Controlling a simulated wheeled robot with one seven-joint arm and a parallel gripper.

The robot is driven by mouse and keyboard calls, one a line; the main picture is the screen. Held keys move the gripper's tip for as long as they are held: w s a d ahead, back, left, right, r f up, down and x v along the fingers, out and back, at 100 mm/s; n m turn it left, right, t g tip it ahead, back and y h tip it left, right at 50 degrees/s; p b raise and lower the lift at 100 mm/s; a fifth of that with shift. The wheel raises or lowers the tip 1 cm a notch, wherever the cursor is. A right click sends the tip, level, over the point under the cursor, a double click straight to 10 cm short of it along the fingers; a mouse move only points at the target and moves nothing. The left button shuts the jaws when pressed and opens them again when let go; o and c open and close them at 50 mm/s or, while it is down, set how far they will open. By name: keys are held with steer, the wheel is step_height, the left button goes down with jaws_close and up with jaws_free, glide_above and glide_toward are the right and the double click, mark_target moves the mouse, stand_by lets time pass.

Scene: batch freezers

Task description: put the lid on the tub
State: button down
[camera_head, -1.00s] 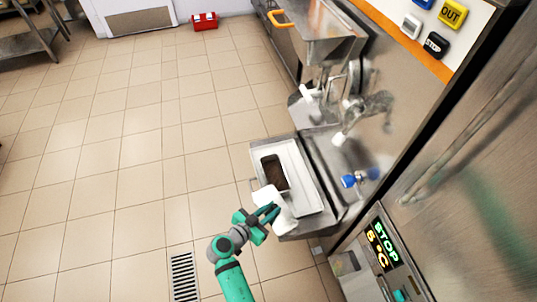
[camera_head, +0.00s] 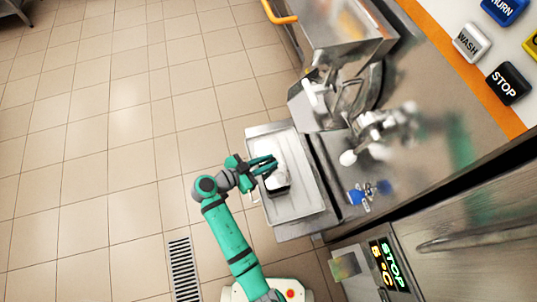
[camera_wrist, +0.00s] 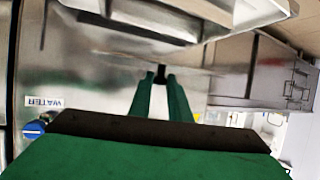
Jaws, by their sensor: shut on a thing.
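My gripper (camera_head: 272,166) is shut on the white lid (camera_head: 279,179) in the head view. The lid is over the tub and hides most of it. A dark strip of the tub (camera_head: 281,191) shows at the lid's near edge. I cannot tell whether the lid touches the rim or is just above it. In the wrist view my green fingers (camera_wrist: 160,82) point away, with a pale patch between them; the tub cannot be made out there.
The tub is on a pale tray (camera_head: 305,205) on a metal shelf. A machine spout with a white knob (camera_head: 348,158) and a blue-handled tap (camera_head: 360,195) are to the right. A steel hopper (camera_head: 335,30) is beyond. Open tiled floor (camera_head: 120,150) lies left.

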steer(key=shift+w+f, duration=0.2)
steer(key=shift+f, duration=1.5)
steer(key=f, duration=0.2)
steer(key=shift+s+f, duration=0.25)
steer(key=shift+f, duration=0.1)
steer(key=shift+a, duration=0.2)
steer(key=shift+d, duration=0.15)
steer(key=shift+f, duration=0.1)
stand_by(0.5)
steer(key=shift+w, duration=0.15)
stand_by(0.5)
